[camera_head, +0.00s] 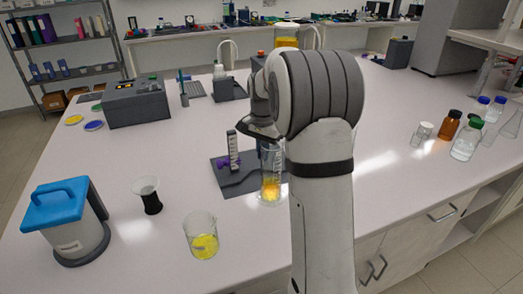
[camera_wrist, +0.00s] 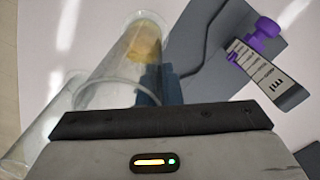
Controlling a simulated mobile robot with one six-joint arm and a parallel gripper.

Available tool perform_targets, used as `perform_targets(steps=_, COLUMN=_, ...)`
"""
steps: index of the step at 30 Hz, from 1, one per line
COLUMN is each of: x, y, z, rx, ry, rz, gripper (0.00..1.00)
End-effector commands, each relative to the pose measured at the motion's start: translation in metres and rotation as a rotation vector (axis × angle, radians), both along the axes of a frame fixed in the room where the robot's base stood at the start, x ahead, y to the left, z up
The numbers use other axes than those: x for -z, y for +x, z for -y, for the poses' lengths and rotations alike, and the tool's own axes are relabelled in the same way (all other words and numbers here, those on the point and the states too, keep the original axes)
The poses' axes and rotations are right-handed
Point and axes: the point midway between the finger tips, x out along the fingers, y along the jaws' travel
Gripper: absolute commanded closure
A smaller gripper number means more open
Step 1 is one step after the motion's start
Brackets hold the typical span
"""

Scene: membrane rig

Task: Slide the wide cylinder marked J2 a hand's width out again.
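A clear wide cylinder (camera_head: 271,178) with yellow liquid low inside stands at the front right of a dark grey mat (camera_head: 243,187). No J2 mark is readable on it. In the wrist view the cylinder (camera_wrist: 118,62) runs up to the dark bar of my gripper (camera_wrist: 155,122), its yellow part farther away. My gripper (camera_head: 262,132) is just above and beside the cylinder's top in the head view, partly hidden by my arm. Its fingertips do not show clearly, so I cannot tell whether they touch the cylinder. A dark blue block (camera_wrist: 165,88) shows right beside the cylinder.
A marked upright plate (camera_head: 233,148) with a purple clamp (camera_head: 223,162) stands on the mat. A beaker of yellow liquid (camera_head: 203,240), a black-based cup (camera_head: 148,194) and a blue-lidded container (camera_head: 67,220) stand left. Bottles (camera_head: 466,140) stand right. Bench left of the mat is partly free.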

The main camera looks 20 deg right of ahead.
Motion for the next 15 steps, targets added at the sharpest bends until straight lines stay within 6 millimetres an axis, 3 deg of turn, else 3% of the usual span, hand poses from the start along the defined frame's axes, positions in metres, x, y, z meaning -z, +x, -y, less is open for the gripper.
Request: perform_targets(steps=15, x=-0.0006, y=-0.0124, z=0.0002, rx=0.001, ry=-0.001, rz=0.001, gripper=1.0)
